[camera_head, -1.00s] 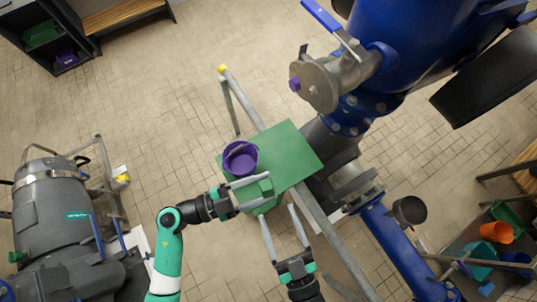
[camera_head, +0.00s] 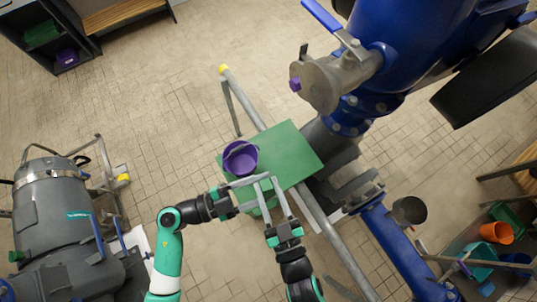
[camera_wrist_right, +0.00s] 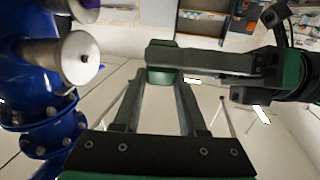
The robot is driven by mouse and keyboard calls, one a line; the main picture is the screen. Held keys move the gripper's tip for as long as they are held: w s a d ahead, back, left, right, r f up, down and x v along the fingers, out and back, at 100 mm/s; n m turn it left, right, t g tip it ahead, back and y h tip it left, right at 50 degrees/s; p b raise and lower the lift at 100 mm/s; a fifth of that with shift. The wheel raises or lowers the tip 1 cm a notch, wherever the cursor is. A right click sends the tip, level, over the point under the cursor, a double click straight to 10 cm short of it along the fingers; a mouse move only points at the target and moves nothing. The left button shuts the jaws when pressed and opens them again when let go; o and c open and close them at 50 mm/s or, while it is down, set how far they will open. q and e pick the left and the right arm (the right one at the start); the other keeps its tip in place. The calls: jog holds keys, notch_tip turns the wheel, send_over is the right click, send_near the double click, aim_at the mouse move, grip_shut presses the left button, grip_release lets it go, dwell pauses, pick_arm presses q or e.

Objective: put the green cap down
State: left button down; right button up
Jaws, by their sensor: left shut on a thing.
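My left gripper (camera_head: 254,189) is shut on the green cap (camera_wrist_right: 162,77), above the near edge of the green tabletop (camera_head: 291,152). In the head view the fingers of both grippers partly hide the cap. My right gripper (camera_head: 267,182) has its fingers apart and reaches up to the cap from below in the picture. In the right wrist view the cap shows between the right fingertips (camera_wrist_right: 161,80), and a left finger (camera_wrist_right: 197,58) crosses just beside it. I cannot tell whether the right fingers touch the cap.
A purple bucket (camera_head: 240,158) stands on the tabletop just beyond my left gripper. A grey rail (camera_head: 318,213) runs past the table. Blue pipework (camera_head: 395,243) with a grey pan (camera_head: 409,210) lies to the right. The right part of the tabletop is clear.

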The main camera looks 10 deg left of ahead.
grip_shut()
pick_arm(q)
jog(key=shift+c, duration=0.7)
grip_release()
